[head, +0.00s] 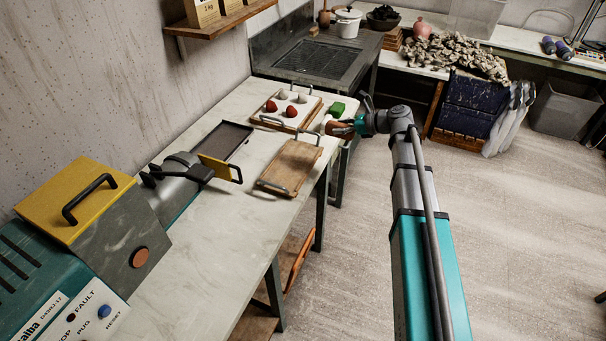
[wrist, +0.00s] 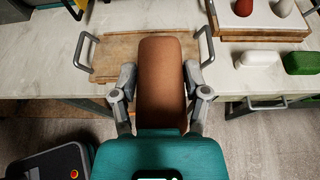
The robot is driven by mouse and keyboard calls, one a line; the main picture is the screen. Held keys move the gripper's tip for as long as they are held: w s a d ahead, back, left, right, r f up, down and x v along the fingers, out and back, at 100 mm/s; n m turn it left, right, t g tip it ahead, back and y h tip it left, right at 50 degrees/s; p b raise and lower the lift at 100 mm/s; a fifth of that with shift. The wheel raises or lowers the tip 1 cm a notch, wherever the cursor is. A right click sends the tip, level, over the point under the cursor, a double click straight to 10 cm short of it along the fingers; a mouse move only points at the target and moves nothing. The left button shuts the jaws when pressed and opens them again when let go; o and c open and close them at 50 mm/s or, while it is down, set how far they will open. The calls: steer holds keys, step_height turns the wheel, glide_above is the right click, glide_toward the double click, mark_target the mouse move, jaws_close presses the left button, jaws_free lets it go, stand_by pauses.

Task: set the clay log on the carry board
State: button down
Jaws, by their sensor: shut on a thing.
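The clay log (wrist: 160,75) is a smooth reddish-brown block with rounded ends. My gripper (wrist: 160,92) is shut on it, with one finger on each side. In the head view the log (head: 340,129) is held by my gripper (head: 349,126) near the table's right edge, partly hidden by the gripper. The carry board (head: 290,166) is a wooden board with a grey metal handle at each end, lying on the table to the lower left of the log. In the wrist view the log's far part overlaps the board (wrist: 112,58), between its handles; the height gap cannot be told.
A wooden-framed tray (head: 309,113) with red and whitish shapes sits behind the board. A green block (head: 337,109) and a white block (wrist: 259,59) are beside it. A machine with a yellow plate (head: 214,167) stands left of the board. The front tabletop is clear.

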steer(key=shift+w+d, duration=0.2)
steer(key=shift+d, duration=0.3)
steer(key=shift+w+d, duration=0.2)
steer(key=shift+d, duration=0.25)
steer(key=shift+a+f, duration=0.1)
steer(key=a+f+b, duration=0.2)
steer(key=a, duration=0.2)
steer(key=a+f+b, duration=0.3)
steer(key=a, duration=0.1)
steer(key=s+a+f+b, duration=0.1)
steer(key=a+f+b, duration=0.2)
steer(key=shift+a, duration=0.4)
steer(key=shift+s+a+f+b, duration=0.1)
steer(key=shift+a+f+b, duration=0.35)
steer(key=shift+a+b, duration=0.15)
